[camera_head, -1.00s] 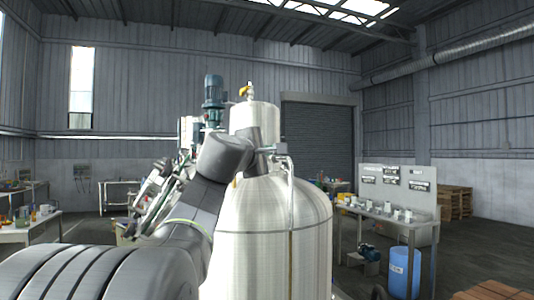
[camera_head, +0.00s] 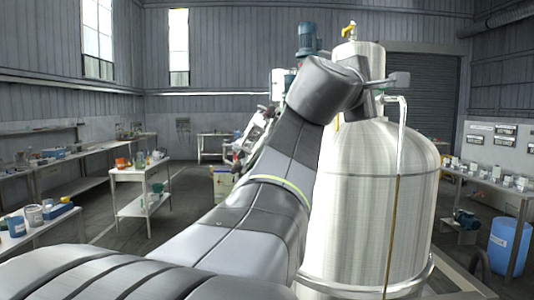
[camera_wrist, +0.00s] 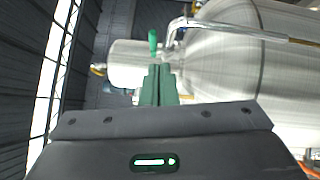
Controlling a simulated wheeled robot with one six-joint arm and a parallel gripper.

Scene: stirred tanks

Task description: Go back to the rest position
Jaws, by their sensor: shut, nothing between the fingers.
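My gripper (camera_wrist: 160,75) shows in the wrist view with its two green fingers together and nothing between them. A steel tank (camera_head: 365,200) stands upright just right of my arm in the head view. It fills the right of the wrist view (camera_wrist: 230,60), lying sideways there. A green handle (camera_wrist: 153,40) shows just beyond the fingertips; I cannot tell whether they touch it. My arm crosses in front of the tank's left side in the head view, and the fingers cannot be made out there.
A blue motor (camera_head: 307,38) rises behind my arm. A white side table (camera_head: 135,190) and benches with small items stand left. A bench (camera_head: 490,180) and blue drum (camera_head: 508,245) stand right of the tank. Open floor (camera_head: 100,225) lies between the left tables.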

